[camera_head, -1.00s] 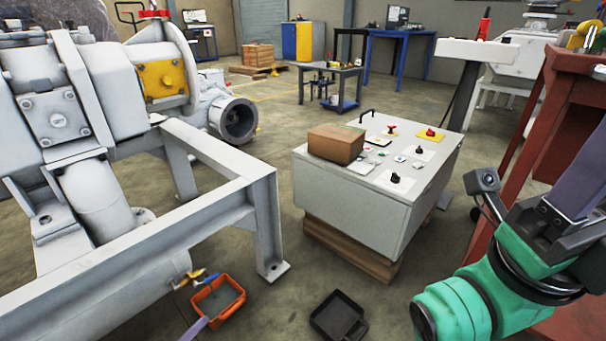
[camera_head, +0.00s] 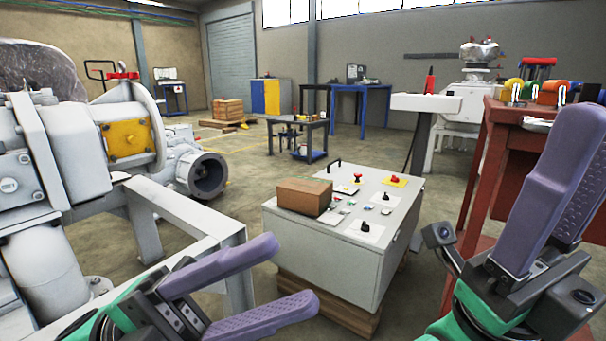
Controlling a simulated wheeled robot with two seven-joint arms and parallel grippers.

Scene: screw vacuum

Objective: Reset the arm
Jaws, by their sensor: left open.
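My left gripper (camera_head: 290,272) comes in from the lower left. Its two purple fingers are spread apart, pointing right, with nothing between them. It is in front of the white machine frame and left of the grey control box. My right gripper (camera_head: 590,130) is at the right edge with its purple fingers pointing up. Its fingers overlap in the view and one is cut off by the edge, so its opening is unclear. I see no object held in it.
The grey control box (camera_head: 330,252) with buttons and a brown box (camera_head: 305,196) on top stands in the middle. The large white machine (camera_head: 70,150) fills the left. A red-brown workbench (camera_head: 495,150) stands at right, close behind my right gripper.

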